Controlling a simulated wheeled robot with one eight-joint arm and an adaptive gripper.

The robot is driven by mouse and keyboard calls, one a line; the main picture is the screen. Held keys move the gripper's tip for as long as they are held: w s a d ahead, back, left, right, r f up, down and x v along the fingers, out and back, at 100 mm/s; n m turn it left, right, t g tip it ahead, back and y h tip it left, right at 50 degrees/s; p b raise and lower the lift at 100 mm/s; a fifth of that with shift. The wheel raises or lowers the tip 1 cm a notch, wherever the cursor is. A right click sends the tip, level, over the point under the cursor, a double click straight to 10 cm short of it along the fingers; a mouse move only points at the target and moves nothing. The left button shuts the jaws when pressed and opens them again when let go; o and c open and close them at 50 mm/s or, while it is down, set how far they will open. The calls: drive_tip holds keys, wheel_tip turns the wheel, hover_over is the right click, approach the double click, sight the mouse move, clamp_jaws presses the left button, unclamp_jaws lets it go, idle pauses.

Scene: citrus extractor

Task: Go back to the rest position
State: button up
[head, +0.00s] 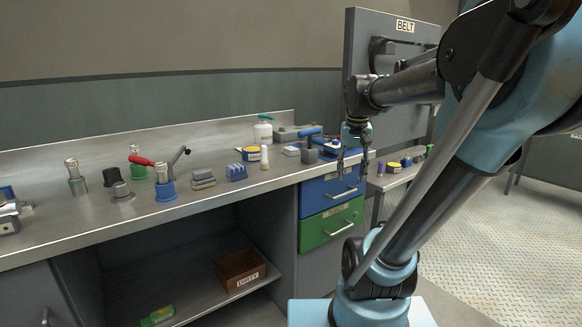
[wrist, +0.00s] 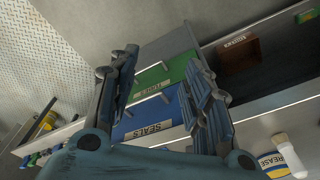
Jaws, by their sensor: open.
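My gripper (head: 354,160) hangs at the right end of the workbench in the head view, in front of the drawer fronts. It is open and empty; in the wrist view its two fingers (wrist: 160,80) stand apart with nothing between them. Beyond the fingers are a blue drawer (wrist: 148,125) labelled SEALS and a green drawer (wrist: 160,80). In the head view the blue drawer (head: 330,185) and green drawer (head: 332,222) look shut.
The metal workbench (head: 225,185) holds several small tools and parts, including a red-handled tool (head: 141,160) and a white bottle (head: 263,132). A BELT panel (head: 405,55) stands behind my arm. Floor at right (head: 500,225) is clear.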

drive_tip(key=s+f+n, duration=0.1)
drive_tip(key=s+f, duration=1.2)
drive_tip(key=f, duration=0.3)
drive_tip(key=shift+s+n+t, duration=0.25)
drive_tip(key=shift+n+t, duration=0.05)
drive_tip(key=shift+t, duration=0.1)
drive_tip(key=shift+w+f, duration=0.2)
drive_tip(key=shift+w, duration=0.3)
